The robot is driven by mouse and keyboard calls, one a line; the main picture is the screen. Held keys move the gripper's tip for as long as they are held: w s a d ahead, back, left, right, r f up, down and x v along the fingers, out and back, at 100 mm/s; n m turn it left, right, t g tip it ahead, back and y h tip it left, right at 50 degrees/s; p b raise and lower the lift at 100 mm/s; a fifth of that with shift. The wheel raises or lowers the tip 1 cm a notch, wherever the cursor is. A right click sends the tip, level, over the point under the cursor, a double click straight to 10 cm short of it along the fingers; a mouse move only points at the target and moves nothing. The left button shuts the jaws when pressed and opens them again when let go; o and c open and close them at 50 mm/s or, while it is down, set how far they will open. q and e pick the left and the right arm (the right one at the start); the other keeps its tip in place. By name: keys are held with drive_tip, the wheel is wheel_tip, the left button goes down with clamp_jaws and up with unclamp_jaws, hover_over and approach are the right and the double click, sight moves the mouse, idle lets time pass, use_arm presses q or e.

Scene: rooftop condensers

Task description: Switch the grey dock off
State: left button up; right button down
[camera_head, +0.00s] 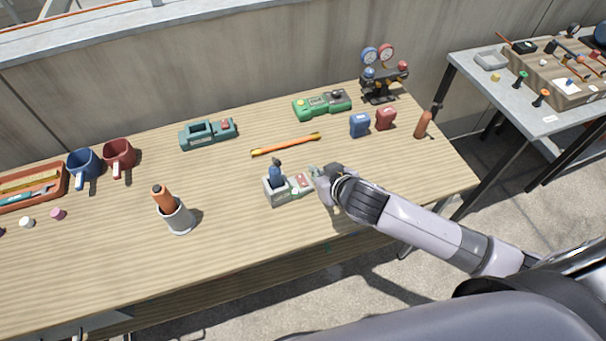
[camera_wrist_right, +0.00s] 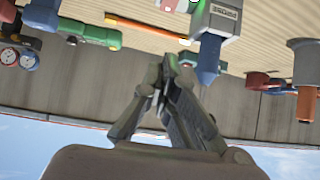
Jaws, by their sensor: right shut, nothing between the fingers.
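The grey dock (camera_head: 276,198) stands on the table's front middle, with a blue-handled tool (camera_head: 276,175) upright in its left part. A small red patch (camera_head: 299,181) shows on its right part. The dock (camera_wrist_right: 224,18) and blue handle (camera_wrist_right: 208,60) also appear, upside down, in the right wrist view. My right gripper (camera_head: 317,174) is shut and empty, its fingertips close to the dock's right end. I cannot tell whether they touch it. The fingers (camera_wrist_right: 165,75) also show in the right wrist view. The switch's position is too small to read. My left gripper is not in view.
A green dock (camera_head: 307,112), teal dock (camera_head: 195,141), orange bar (camera_head: 285,145), blue box (camera_head: 359,126) and red box (camera_head: 386,118) lie behind. A cup with an orange handle (camera_head: 177,217) stands left. Bare tabletop (camera_head: 240,235) lies in front.

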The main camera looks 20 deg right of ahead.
drive_tip(key=p, duration=0.1)
hover_over(303, 180)
drive_tip(key=f, duration=0.5)
drive_tip(key=shift+s+f, duration=0.35)
drive_tip(key=f, duration=0.3)
drive_tip(key=shift+w+f+p, duration=0.1)
drive_tip(key=shift+w+p, duration=0.25)
drive_tip(key=shift+p, duration=0.05)
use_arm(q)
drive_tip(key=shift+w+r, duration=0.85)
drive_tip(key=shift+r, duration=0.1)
use_arm(e)
drive_tip(key=shift+a+f, duration=0.1)
drive_tip(key=shift+f, duration=0.5)
drive_tip(key=shift+w+f+b, duration=0.25)
drive_tip(key=shift+f+b, duration=0.05)
drive_tip(key=shift+f, duration=0.05)
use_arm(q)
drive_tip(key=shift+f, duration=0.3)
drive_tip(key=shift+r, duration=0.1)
use_arm(e)
drive_tip(key=shift+s, duration=0.15)
